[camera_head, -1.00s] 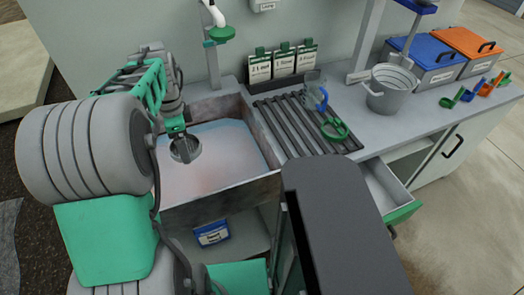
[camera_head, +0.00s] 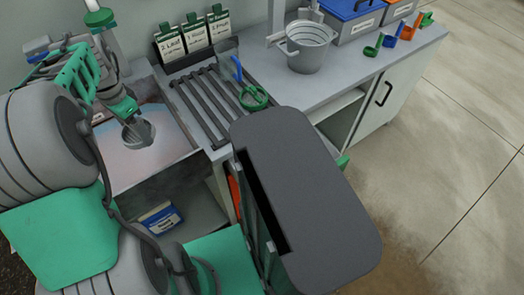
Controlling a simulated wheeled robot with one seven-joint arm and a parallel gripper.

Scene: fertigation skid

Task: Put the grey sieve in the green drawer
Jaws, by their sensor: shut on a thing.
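My gripper (camera_head: 126,110) is shut on the grey sieve (camera_head: 139,134), a small round cup shape. The gripper and sieve are over the basin (camera_head: 183,167) at the left of the counter. The sieve hangs below the fingers, and its handle is mostly hidden by them. The green drawer (camera_head: 343,163) shows only as a small green corner under the counter, at the right of a dark grey block. Its inside is hidden now; in the earlier frame it stands pulled out.
A slatted grey rack (camera_head: 205,105) beside the basin holds a green-handled item (camera_head: 254,97) and a blue handle (camera_head: 238,68). A metal bucket (camera_head: 308,50), lidded boxes (camera_head: 350,15) and several coloured scoops (camera_head: 390,43) stand farther right. The floor (camera_head: 440,150) at right is clear.

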